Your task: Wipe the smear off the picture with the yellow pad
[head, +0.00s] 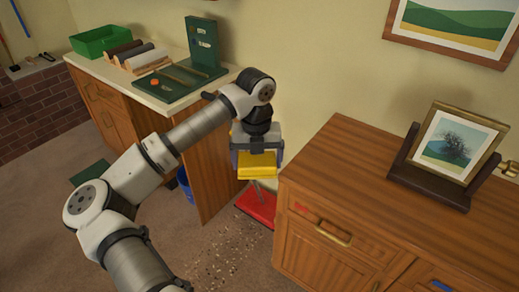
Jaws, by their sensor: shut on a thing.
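The picture (446,146) stands in a gold frame, leaning back in a dark wooden holder (432,188) on top of the brown cabinet at right. It shows a green landscape with a dark, branching smear over its middle and right. My gripper (255,153) points down to the left of the cabinet, well apart from the picture. It is shut on the yellow pad (257,166), which hangs below it in the air. The fingertips are small and partly hidden by the pad.
The cabinet (350,160) has a clear top left of the picture. A workbench (150,92) at back left bears a green tray (101,40), rolls and a green stand (203,45). A red dustpan (257,207) and scattered debris (222,252) lie on the floor. A landscape (455,22) hangs on the wall.

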